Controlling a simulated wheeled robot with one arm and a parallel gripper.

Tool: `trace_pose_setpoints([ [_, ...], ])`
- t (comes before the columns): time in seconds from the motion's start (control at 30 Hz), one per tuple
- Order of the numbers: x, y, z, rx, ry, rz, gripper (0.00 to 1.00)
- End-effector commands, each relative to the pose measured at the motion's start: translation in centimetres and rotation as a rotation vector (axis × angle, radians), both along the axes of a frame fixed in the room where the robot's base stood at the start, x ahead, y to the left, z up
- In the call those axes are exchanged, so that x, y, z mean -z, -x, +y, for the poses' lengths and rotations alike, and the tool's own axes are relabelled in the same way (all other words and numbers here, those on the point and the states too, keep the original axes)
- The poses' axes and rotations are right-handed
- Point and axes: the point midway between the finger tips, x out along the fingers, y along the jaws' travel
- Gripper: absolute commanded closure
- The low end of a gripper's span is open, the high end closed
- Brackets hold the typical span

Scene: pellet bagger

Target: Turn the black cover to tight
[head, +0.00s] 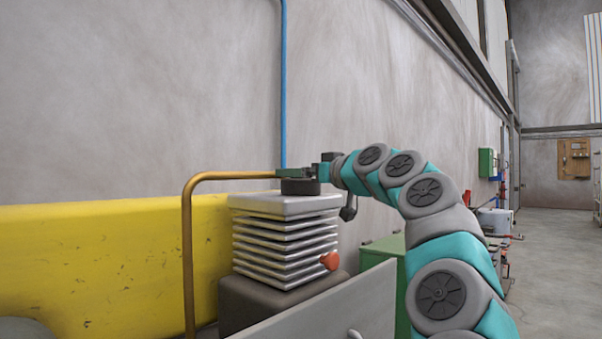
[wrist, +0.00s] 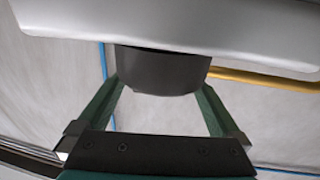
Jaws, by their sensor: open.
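The black cover (head: 300,187) is a short dark round cap on top of a light grey stack of ribbed plates (head: 286,206). In the wrist view the cover (wrist: 160,72) shows as a dark cylinder against the pale top plate (wrist: 190,28). My gripper (head: 297,174) is at the cover's height or just above it, reaching in from the right. In the wrist view my gripper (wrist: 162,86) is open, with one green finger on each side of the cover. I cannot tell whether either finger touches it.
A brass-coloured bent pipe (head: 187,240) passes left of the stack and behind my gripper. A red knob (head: 330,261) sits low on the stack's right side. A yellow beam (head: 100,265) and a grey wall stand behind. A grey panel (head: 335,308) is in front. Open floor lies far right.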

Motion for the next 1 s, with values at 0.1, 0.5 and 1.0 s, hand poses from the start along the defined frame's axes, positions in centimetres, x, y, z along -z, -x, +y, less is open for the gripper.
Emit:
trace_pose_setpoints([
  [0.1,0.00,0.00,0.00,0.000,0.000,0.000,0.11],
  [0.5,-0.01,0.00,-0.01,0.000,0.000,0.000,0.56],
  [1.0,0.11,-0.02,-0.13,0.031,0.000,0.000,0.81],
])
